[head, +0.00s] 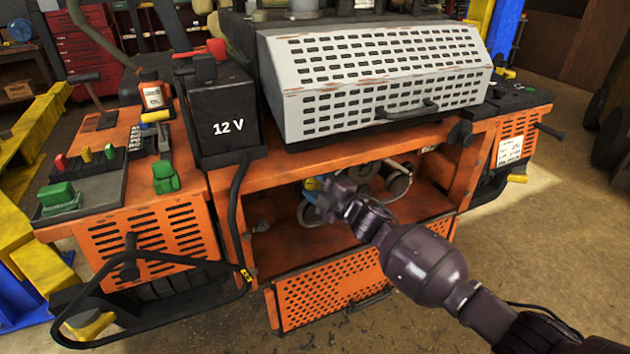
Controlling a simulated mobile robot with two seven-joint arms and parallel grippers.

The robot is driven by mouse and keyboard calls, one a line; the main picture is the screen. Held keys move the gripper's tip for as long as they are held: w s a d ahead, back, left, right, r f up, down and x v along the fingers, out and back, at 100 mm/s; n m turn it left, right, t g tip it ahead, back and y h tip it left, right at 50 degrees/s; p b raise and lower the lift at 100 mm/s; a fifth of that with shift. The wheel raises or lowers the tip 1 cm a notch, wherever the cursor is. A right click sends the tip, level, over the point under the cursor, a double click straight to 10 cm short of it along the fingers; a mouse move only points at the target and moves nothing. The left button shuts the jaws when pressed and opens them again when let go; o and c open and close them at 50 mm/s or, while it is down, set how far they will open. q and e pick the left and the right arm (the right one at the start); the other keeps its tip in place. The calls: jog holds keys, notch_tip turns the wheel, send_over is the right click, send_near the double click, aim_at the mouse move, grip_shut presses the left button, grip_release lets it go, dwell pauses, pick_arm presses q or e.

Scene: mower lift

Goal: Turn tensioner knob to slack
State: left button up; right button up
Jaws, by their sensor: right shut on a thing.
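My right arm reaches in from the lower right into the open bay of the orange mower. My right gripper (322,188) is shut at the pulleys inside the bay, on what appears to be the tensioner knob. The gripper hides most of the knob, so its turn position cannot be told. A small blue and yellow patch (311,184) shows at the fingertips. A pale belt or pulley (309,213) curves just below the gripper. Another round pulley (398,182) sits to the right. My left gripper is not in view.
An orange perforated panel (335,285) hangs open below the bay. A grey slotted hood (380,75) with a black handle covers the top. A black 12 V battery box (222,120) stands left. A black bar loop (150,275) juts out at lower left. The bay's right side is open.

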jog(key=shift+r+n+g+p, duration=0.15)
jog(key=shift+n+g+p, duration=0.35)
jog(key=shift+n, duration=0.7)
jog(key=shift+n+h, duration=0.3)
jog(key=shift+n, duration=0.1)
jog(key=shift+p, duration=0.35)
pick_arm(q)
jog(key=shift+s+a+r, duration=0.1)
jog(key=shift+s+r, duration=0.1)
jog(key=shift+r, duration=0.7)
pick_arm(e)
jog(key=shift+n, duration=0.3)
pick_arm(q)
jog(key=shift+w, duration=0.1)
pick_arm(e)
jog(key=o, duration=1.3)
jog(key=shift+c, duration=0.2)
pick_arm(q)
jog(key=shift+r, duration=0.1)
